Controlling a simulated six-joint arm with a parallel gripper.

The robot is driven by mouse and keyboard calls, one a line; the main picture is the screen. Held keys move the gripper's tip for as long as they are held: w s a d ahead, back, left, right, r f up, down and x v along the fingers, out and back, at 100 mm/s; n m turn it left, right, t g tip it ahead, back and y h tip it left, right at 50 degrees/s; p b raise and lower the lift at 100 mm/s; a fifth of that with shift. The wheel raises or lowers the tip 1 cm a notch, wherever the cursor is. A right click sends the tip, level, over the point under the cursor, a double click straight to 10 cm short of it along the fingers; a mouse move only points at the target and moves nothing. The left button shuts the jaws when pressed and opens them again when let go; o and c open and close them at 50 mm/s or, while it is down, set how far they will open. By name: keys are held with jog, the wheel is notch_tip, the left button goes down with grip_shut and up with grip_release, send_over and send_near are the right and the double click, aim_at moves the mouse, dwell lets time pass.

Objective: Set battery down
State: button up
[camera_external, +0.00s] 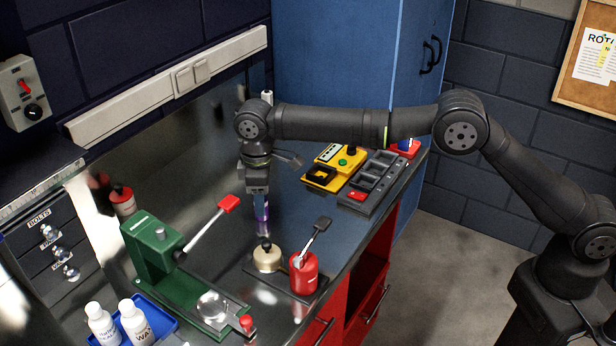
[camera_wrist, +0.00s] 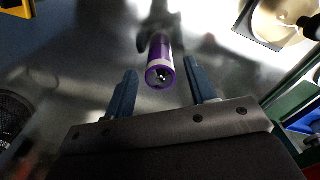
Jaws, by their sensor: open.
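A purple battery (camera_wrist: 160,62) with a pale band stands on the shiny metal bench top (camera_wrist: 90,60) in the wrist view. Its round end faces the camera. My gripper (camera_wrist: 165,80) is open, with one blue finger on each side of the battery and a gap to each. In the external view the battery (camera_external: 262,213) shows purple just below my gripper (camera_external: 259,193), which points down over the bench. Whether the battery's lower end touches the bench is hard to tell there because of the reflection.
A brass-coloured round part (camera_external: 267,258) and a red canister (camera_external: 305,272) sit on a dark plate in front. A green press (camera_external: 155,255) with a red-tipped lever stands to the left. A yellow charger (camera_external: 335,165) and a grey tray (camera_external: 371,183) lie behind to the right.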

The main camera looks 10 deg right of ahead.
jog(key=shift+o, duration=0.4)
notch_tip(320, 180, up, 9)
jog(key=shift+f, duration=0.1)
